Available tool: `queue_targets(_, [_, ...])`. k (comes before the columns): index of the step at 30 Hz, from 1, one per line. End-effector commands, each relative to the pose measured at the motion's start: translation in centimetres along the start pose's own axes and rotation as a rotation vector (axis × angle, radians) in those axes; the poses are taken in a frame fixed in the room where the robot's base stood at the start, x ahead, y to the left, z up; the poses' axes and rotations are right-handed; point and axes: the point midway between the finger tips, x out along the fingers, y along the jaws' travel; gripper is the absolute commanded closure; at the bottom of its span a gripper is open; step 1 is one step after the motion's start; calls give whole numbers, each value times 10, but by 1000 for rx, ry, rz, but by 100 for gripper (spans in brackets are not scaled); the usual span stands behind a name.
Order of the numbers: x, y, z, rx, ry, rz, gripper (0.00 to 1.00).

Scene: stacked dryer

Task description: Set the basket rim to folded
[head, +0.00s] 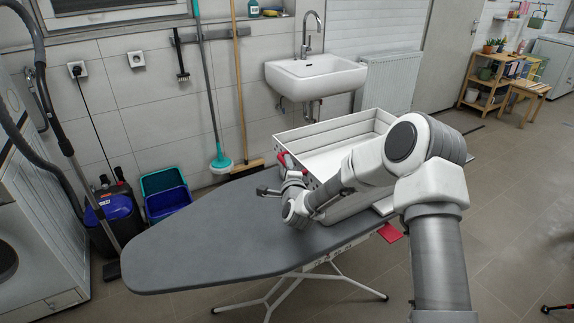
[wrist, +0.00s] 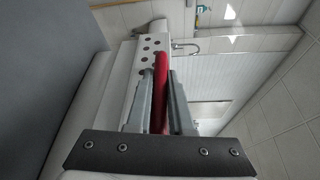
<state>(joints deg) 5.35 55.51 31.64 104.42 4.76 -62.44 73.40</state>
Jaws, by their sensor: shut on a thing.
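The white basket (head: 338,133) stands on the ironing board, its walls upright and its top open. Red parts (head: 284,158) show at its near left end. My gripper (wrist: 160,95) is shut on a red bar (wrist: 161,66) at that end; the bar lies between both fingers in the wrist view. Beside it the basket's white end wall with round holes (wrist: 153,47) shows in the wrist view. In the head view my arm covers the basket's near side and part of its right side, and the finger contact is hard to make out.
The grey ironing board (head: 190,245) is bare to the left of the basket. A red piece (head: 390,232) sticks out at its right edge. A sink (head: 315,76) and radiator (head: 388,82) are behind. Blue and green bins (head: 166,203) stand at the left.

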Motion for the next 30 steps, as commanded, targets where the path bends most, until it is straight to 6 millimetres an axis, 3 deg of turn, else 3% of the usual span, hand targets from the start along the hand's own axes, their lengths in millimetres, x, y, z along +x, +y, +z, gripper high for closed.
queue_targets(1, [1,14,-3,0,1,2,100])
queue_targets(15, [6,71,-14,1,1,3,100])
queue_targets(29, [6,80,-16,1,2,9,100])
queue_targets(30, [5,80,-16,1,2,9,75])
